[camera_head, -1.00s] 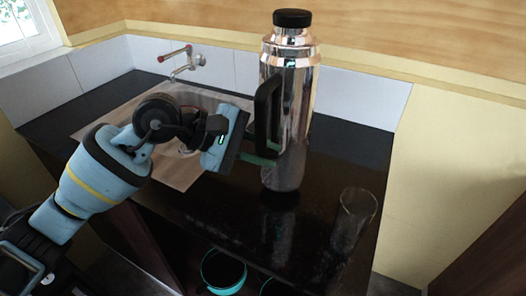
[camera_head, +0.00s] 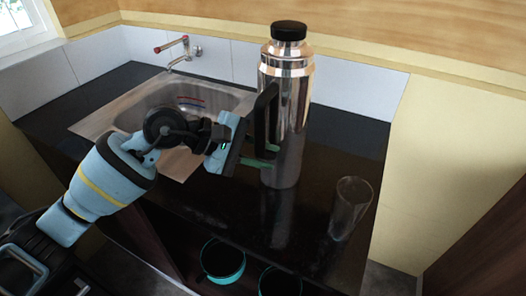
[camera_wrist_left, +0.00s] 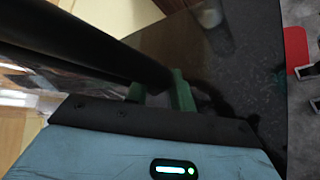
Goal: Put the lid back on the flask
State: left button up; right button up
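A tall shiny metal flask (camera_head: 296,95) with a black side handle (camera_head: 262,112) stands upright on the dark counter. A black lid (camera_head: 289,31) sits on its top; I cannot tell how firmly it is seated. My left gripper (camera_head: 264,155) is at the lower part of the handle, with a green finger on either side. In the left wrist view, the two green fingers (camera_wrist_left: 160,94) flank the dark handle (camera_wrist_left: 85,48) closely, with little gap showing. The hidden contact faces leave the tightness of the hold unclear. My right gripper is not in view.
A clear glass (camera_head: 351,208) stands near the counter's right front edge. A metal sink (camera_head: 120,122) lies behind my left arm, with a wall tap (camera_head: 183,54) above. Two pots (camera_head: 222,262) (camera_head: 279,282) sit below the counter. The counter right of the flask is mostly clear.

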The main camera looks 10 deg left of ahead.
pick_arm(q)
jog(key=o, duration=0.3)
jog(key=shift+r, duration=0.1)
jog(key=shift+a+r, duration=0.15)
jog(key=shift+r, duration=0.05)
jog(key=b+v, duration=0.1)
jog(key=v, duration=1)
jog(key=shift+a+b, duration=0.3)
jog(key=shift+s, duration=0.1)
